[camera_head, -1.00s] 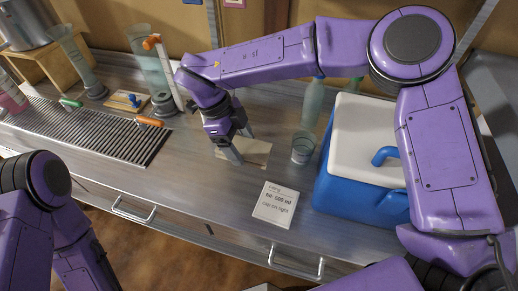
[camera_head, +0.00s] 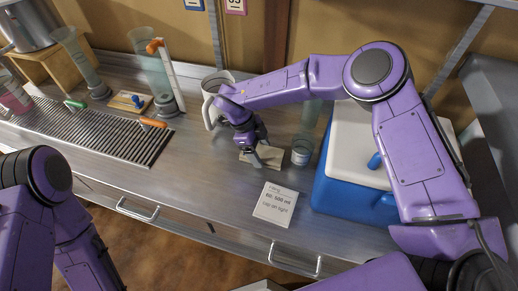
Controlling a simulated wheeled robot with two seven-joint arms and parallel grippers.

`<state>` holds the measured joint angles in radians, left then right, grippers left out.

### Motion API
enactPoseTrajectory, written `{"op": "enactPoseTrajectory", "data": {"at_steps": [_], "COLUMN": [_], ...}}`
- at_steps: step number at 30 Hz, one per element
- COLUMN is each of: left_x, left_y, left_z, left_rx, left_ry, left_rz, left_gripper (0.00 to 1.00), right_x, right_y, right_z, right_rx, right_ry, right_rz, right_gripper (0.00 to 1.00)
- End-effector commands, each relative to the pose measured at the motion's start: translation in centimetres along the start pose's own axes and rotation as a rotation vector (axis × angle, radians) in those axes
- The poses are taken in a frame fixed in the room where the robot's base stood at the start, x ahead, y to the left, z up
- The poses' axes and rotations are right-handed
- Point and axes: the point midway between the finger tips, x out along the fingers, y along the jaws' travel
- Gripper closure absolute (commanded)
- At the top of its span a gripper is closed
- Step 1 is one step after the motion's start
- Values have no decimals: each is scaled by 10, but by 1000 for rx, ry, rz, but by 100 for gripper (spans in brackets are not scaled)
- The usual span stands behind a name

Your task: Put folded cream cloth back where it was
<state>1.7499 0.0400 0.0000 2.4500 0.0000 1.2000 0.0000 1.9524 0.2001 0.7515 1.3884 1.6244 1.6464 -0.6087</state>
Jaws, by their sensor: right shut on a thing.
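The folded cream cloth (camera_head: 268,155) is over the metal counter, left of a small glass jar (camera_head: 302,150) and behind a printed card. My right gripper (camera_head: 252,161) points down and is shut on the cloth's left part, which its fingers partly hide. I cannot tell whether the cloth is raised or still touches the counter. My left arm shows at the left edge, but its gripper is out of view.
A blue cooler with a white lid (camera_head: 352,140) stands on the right, partly behind my right arm. A pale jug (camera_head: 212,98) stands behind the gripper. A printed card (camera_head: 276,205) lies in front. A slotted drain grate (camera_head: 100,132) is at left. Counter between grate and cloth is clear.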

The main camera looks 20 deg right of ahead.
Motion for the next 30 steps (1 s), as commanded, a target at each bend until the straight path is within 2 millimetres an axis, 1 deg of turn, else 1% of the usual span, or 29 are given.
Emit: {"op": "enactPoseTrajectory", "data": {"at_steps": [1,2,3,11,14,17,21,24,27,30], "left_x": [0,0,0,0,2,7,14,16,17,17], "left_y": [0,0,0,0,0,1,1,2,2,2], "left_z": [0,0,0,0,1,3,6,7,7,7], "left_rx": [0,0,0,0,0,0,0,0,0,0], "left_ry": [0,0,0,0,0,0,0,0,0,0], "left_rz": [0,0,0,0,0,0,0,0,0,0], "left_gripper": [42,42,42,42,42,42,42,42,42,42], "right_x": [1,0,0,0,-7,-26,-64,-89,-108,-118], "right_y": [0,0,0,0,0,-1,-1,0,0,0], "right_z": [0,0,0,0,0,0,1,1,0,0], "right_rx": [0,0,0,0,1,2,3,2,2,2], "right_ry": [0,0,0,0,-2,-3,-4,-2,-1,0], "right_rz": [0,0,0,0,-2,-3,-5,-4,-2,-1], "right_gripper": [17,7,2,2,2,2,2,2,2,2]}}
